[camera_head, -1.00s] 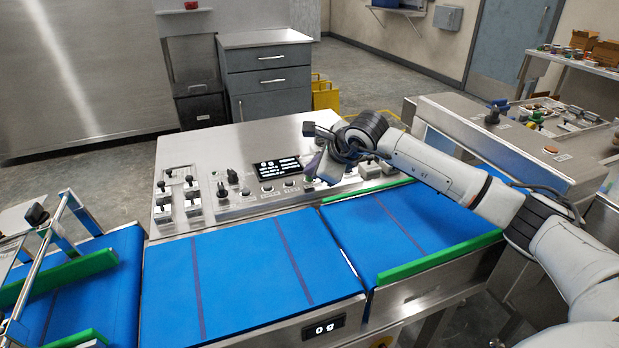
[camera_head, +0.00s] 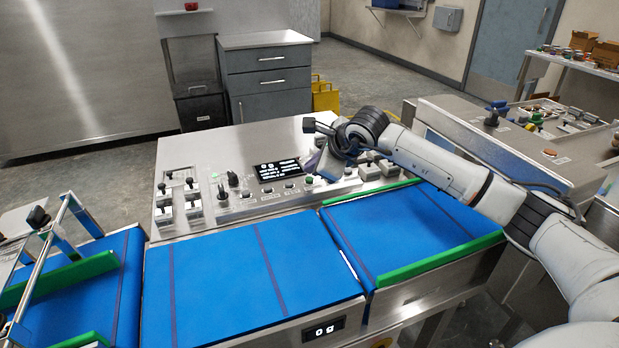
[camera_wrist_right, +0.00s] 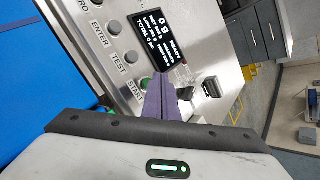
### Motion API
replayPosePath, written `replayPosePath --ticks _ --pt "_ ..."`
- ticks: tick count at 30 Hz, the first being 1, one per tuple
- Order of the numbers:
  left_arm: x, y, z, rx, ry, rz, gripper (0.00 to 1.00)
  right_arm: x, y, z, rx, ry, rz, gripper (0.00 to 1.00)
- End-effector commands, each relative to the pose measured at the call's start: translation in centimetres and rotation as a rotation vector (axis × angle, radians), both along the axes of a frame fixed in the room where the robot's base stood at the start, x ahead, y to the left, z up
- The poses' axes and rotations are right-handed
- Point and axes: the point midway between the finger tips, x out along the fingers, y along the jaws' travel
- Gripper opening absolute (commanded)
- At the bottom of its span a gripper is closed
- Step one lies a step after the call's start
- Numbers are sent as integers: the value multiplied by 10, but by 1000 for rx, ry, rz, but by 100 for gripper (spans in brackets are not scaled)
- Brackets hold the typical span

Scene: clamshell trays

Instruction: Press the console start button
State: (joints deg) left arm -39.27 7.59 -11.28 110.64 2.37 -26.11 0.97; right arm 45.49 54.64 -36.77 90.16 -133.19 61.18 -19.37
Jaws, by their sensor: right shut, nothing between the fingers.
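The green start button (camera_head: 309,180) sits at the right end of a row of grey buttons on the console (camera_head: 235,150). In the right wrist view the green button (camera_wrist_right: 146,83) shows beside its START label, partly covered by my fingers. My right gripper (camera_head: 317,165) is above the console, just beyond and right of the button. Its purple fingers (camera_wrist_right: 162,76) are shut and empty, and the tips look off the button, though the exact height is hard to judge. The console display (camera_head: 277,170) is lit. My left gripper is out of view.
Blue belts with green side guides (camera_head: 440,258) lie in front of the console. Switches and knobs (camera_head: 233,179) stand left of the display, with more controls (camera_head: 372,172) right of my gripper. A second console stands at right.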

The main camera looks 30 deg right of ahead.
Motion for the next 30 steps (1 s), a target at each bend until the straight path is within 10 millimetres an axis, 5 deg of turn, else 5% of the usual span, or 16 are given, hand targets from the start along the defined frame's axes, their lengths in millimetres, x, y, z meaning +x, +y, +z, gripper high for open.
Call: replayPosePath --ticks 8,21,30 --pt "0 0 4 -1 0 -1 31 0 0 6 0 -1 0 0" --pt "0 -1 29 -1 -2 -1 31 0 0 48 0 -1 0 0" --pt "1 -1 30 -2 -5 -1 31 0 0 50 0 0 0 0"
